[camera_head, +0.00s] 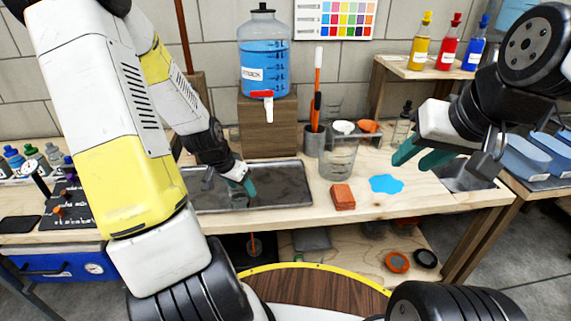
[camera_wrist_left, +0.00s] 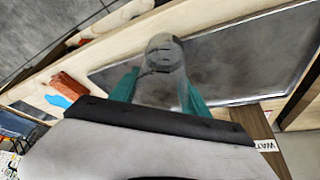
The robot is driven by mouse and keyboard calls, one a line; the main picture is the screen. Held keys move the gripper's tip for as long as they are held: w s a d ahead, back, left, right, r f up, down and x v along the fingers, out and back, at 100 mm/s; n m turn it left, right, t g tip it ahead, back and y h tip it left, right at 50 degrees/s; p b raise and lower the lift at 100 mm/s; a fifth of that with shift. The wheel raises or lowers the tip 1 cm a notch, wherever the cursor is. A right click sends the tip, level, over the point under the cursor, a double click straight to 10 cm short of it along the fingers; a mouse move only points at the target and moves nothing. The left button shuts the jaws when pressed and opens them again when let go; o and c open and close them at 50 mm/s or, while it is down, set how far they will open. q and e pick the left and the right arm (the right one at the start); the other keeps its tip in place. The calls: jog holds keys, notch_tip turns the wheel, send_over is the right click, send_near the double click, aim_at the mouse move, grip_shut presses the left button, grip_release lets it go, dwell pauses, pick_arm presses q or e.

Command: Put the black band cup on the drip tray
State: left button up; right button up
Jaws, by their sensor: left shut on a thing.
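The drip tray (camera_wrist_left: 245,62) lies behind the cup there. In the head view the cup is mostly hidden and see-through; I cannot tell whether its base touches the tray. A black band cannot be made out clearly. My right gripper (camera_head: 420,158) is open and empty above the right part of the bench.
A blue-filled water jug (camera_head: 264,60) with a red tap stands on a wooden block (camera_head: 267,130) behind the tray.

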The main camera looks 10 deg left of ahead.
pick_arm(q)
jog(key=shift+w, duration=0.55)
jog(key=shift+w+d+f, duration=0.55)
jog(key=shift+w+d, duration=0.5)
jog(key=shift+w, duration=1.65)
jog(key=shift+w+d+f, duration=0.6)
jog(key=shift+w+d, duration=0.45)
jog(key=shift+w, duration=1.6)
jog(key=shift+w+d+f, duration=0.55)
jog(key=shift+w+d, duration=0.5)
jog(key=shift+w, duration=1.65)
jog(key=shift+f, duration=0.1)
jog(key=o, duration=1.3)
jog(key=shift+f, duration=0.1)
